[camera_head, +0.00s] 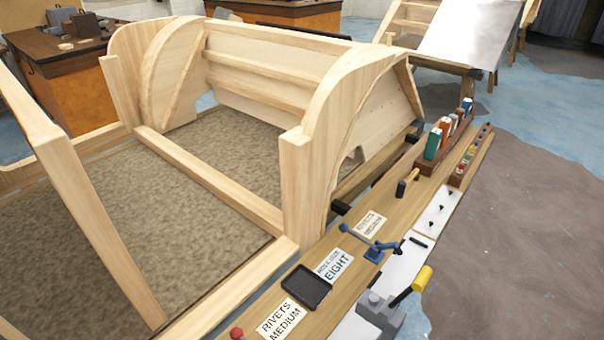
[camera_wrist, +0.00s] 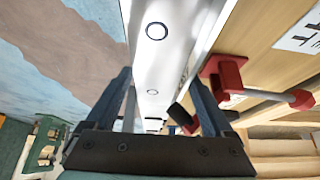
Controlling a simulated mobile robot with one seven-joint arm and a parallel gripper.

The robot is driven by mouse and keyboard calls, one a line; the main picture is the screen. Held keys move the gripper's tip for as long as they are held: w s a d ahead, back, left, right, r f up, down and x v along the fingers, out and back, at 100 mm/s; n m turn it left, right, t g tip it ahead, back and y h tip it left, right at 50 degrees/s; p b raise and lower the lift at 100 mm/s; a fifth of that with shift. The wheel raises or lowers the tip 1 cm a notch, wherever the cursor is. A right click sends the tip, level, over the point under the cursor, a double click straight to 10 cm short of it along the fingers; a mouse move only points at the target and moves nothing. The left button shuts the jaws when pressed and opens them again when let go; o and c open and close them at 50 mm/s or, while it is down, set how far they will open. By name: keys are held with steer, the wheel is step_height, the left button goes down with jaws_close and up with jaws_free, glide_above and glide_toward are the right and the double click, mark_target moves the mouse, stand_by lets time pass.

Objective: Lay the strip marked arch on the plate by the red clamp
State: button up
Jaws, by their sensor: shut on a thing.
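My gripper (camera_wrist: 158,82) shows in the wrist view with two dark blue fingers over a long white surface (camera_wrist: 180,22). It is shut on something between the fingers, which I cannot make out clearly. The white surface has round dark rings and may be the plate; I cannot tell. A red clamp (camera_wrist: 222,78) with a grey bar is just right of the fingers, beside the white surface. In the head view a small red knob (camera_head: 237,333) shows at the bottom edge, perhaps the same clamp. No readable arch marking shows, and my gripper is outside the head view.
A wooden bench (camera_head: 325,310) carries printed labels (camera_head: 283,318), a black tray (camera_head: 307,287), a blue clamp (camera_head: 380,250) and a yellow-handled tool (camera_head: 420,280). A rack of coloured bottles (camera_head: 437,140) is farther back. A tall wooden bodyframe (camera_head: 310,190) stands left. The right floor is clear.

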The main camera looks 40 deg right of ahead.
steer(key=shift+f+b, duration=0.35)
steer(key=shift+f, duration=0.25)
stand_by(0.6)
steer(key=o, duration=1.5)
steer(key=p+v, duration=0.1)
steer(key=v, duration=1.2)
